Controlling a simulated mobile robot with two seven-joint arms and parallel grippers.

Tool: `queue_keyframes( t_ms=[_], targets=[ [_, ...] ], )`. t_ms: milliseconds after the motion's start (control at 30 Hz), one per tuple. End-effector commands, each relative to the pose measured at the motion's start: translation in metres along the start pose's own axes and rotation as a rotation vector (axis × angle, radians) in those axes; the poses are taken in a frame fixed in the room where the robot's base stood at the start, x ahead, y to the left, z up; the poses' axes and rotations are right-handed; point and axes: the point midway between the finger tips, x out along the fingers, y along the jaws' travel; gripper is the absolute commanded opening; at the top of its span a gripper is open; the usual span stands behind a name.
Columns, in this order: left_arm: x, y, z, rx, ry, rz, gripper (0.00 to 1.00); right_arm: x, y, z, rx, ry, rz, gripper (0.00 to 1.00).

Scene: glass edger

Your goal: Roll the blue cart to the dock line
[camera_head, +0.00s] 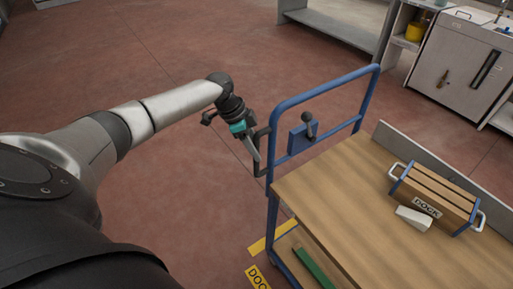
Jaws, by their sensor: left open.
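The blue cart (328,87) has a tubular blue push frame and a wooden top, and stands right of centre. A blue plate with a black-knobbed lever (303,138) is on the frame. A yellow floor strip (271,238) and a yellow label (258,278), partly cut off and reading "DOC", lie by the cart's near left side. My right gripper is out of view.
A wooden box marked "DOCK" (435,191) and a pale wedge (414,219) rest on the cart top. A green bar (314,268) lies low by the cart's lower shelf. A grey cabinet (460,62) and shelving (335,24) stand behind. The red floor at left is clear.

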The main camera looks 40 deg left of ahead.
Motion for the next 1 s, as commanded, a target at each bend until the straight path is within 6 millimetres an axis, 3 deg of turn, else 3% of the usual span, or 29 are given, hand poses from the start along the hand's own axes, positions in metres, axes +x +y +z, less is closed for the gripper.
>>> queue_keyframes(
  t_ms=[300,500,700,1000],
  targets=[
    [-0.076,-0.001,0.000,0.001,-0.001,-0.005,0.55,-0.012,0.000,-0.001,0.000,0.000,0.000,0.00],
    [-0.116,-0.001,0.000,0.000,-0.001,-0.004,0.55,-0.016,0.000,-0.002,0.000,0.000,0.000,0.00],
    [-0.137,-0.001,0.000,-0.001,0.000,-0.003,0.55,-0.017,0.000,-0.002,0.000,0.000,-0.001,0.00],
    [-0.141,0.000,0.000,-0.001,0.001,-0.001,0.55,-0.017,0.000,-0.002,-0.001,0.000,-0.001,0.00]
  ],
)
